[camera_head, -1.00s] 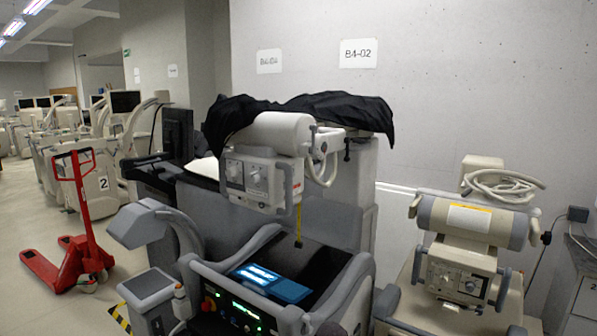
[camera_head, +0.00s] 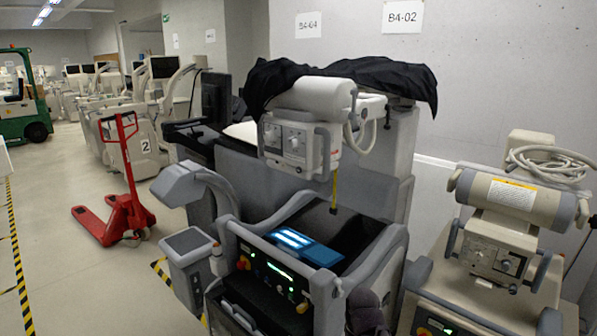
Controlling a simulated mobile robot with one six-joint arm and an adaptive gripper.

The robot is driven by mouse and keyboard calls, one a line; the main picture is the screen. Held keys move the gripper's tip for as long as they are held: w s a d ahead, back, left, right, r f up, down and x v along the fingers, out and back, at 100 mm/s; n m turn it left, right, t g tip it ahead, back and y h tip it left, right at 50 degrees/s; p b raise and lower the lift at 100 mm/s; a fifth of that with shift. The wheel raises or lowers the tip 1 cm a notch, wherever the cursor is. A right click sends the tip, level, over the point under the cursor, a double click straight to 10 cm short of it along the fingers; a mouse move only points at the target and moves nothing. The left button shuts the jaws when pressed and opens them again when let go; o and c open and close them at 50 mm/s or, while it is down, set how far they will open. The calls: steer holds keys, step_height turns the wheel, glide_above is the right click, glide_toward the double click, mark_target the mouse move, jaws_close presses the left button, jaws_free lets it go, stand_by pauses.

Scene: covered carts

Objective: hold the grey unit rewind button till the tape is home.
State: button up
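A grey mobile unit (camera_head: 262,184) stands in the middle, with a pale box-shaped head (camera_head: 291,147) raised on its arm. The head has round knobs on its front. A yellow tape (camera_head: 334,189) hangs from the head's right side, its dark end (camera_head: 333,210) in the air above the unit's black top. I cannot make out which control is the rewind button. My gripper is not clearly in view; a dark rounded shape (camera_head: 368,312) at the bottom edge is too unclear to name.
A second, beige unit (camera_head: 496,258) stands close on the right. Black cloth (camera_head: 349,73) drapes over the grey unit's top. A red pallet truck (camera_head: 122,205) stands left, a green forklift (camera_head: 26,105) farther left. Floor between them is open.

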jaws_close()
stand_by(1.3)
